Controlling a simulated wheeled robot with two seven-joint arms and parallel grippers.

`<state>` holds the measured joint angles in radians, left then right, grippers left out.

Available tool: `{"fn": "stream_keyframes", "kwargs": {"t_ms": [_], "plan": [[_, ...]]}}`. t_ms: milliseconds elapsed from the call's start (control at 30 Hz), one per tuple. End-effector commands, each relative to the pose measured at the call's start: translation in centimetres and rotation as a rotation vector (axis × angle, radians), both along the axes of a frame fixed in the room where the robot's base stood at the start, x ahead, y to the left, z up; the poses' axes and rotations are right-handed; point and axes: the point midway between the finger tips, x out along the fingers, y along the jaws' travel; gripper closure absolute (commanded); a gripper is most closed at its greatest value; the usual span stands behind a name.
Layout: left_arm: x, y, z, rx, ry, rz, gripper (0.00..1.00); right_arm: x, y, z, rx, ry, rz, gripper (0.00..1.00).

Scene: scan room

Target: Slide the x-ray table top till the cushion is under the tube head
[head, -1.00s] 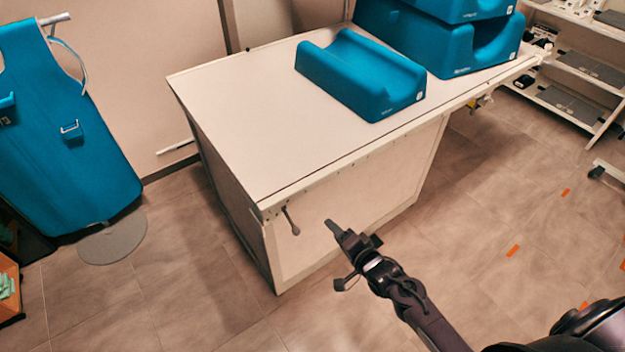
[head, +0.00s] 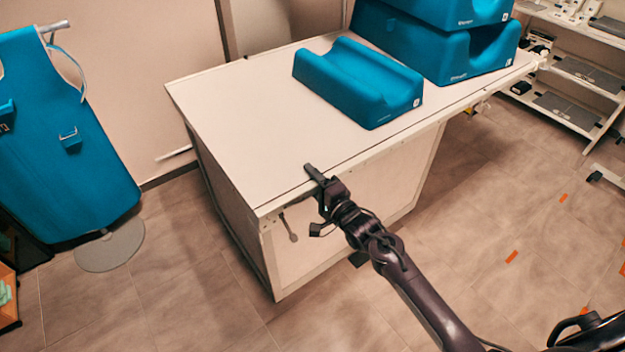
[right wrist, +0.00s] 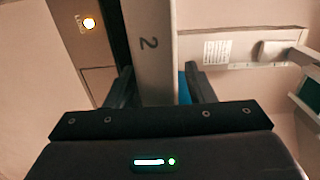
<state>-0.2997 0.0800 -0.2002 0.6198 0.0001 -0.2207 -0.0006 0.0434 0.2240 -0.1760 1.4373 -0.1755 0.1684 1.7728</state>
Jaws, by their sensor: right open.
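The x-ray table top (head: 250,115) is a pale slab on a white base. A blue cushion (head: 345,80) with a hollow along its top lies on it near the middle. My right gripper (head: 318,180) is open at the table top's near long edge, close to the near left corner. The tube head cannot be made out. My left gripper is not in view.
Larger blue cushions (head: 440,45) are stacked at the table's far right. A small lever (head: 288,226) hangs below the near left corner. A blue apron (head: 65,150) hangs at the left. White shelves (head: 575,70) stand at the right. The floor (head: 480,240) in front is clear.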

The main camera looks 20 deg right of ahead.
Motion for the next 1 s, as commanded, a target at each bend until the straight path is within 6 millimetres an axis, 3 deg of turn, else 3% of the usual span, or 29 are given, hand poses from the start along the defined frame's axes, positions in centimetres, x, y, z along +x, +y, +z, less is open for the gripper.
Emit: {"fn": "stream_keyframes", "kwargs": {"t_ms": [200, 600, 767, 1000], "plan": [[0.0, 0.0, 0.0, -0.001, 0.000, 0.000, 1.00, 0.0, 0.0, 0.0, 0.000, 0.001, 0.000, 0.51], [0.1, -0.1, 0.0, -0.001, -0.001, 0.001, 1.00, 0.0, 0.0, -0.1, 0.000, 0.001, 0.000, 1.00], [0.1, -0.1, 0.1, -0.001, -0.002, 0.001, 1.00, -0.1, 0.2, 0.0, 0.001, 0.001, 0.000, 1.00], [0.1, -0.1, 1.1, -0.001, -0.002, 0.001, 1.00, -1.0, 2.7, -0.1, 0.004, 0.005, 0.005, 1.00]]}}
